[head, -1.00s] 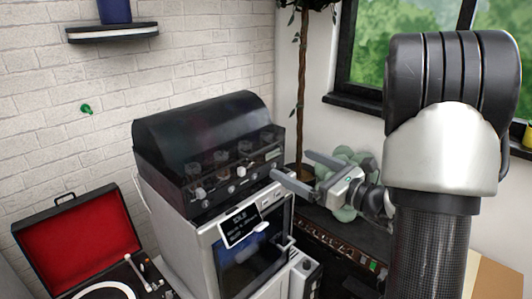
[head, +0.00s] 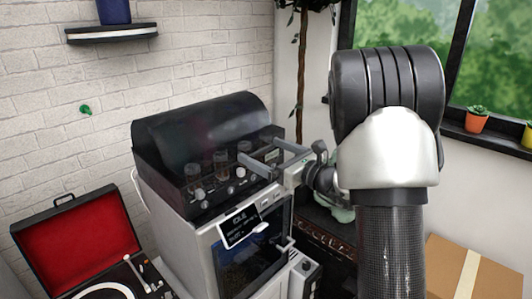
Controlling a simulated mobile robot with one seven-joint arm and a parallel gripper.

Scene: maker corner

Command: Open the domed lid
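The domed lid (head: 200,128) is dark, smoky and see-through. It sits on top of a white and grey machine (head: 190,245) and looks shut, with jars and knobs showing at its front. My gripper (head: 260,158) is at the right front of the lid, its two grey fingers spread apart and pointing left. The fingers overlap the lid's lower right front in the picture; I cannot tell whether they touch it. Nothing shows between them. A small tilted display (head: 240,224) is on the machine's front below.
An open red-lined record player case (head: 78,245) stands at left. A wall shelf (head: 112,33) is above. A tree trunk (head: 302,80) rises behind my gripper. A cardboard box (head: 465,270) is at lower right. Potted plants stand on the windowsill (head: 490,135).

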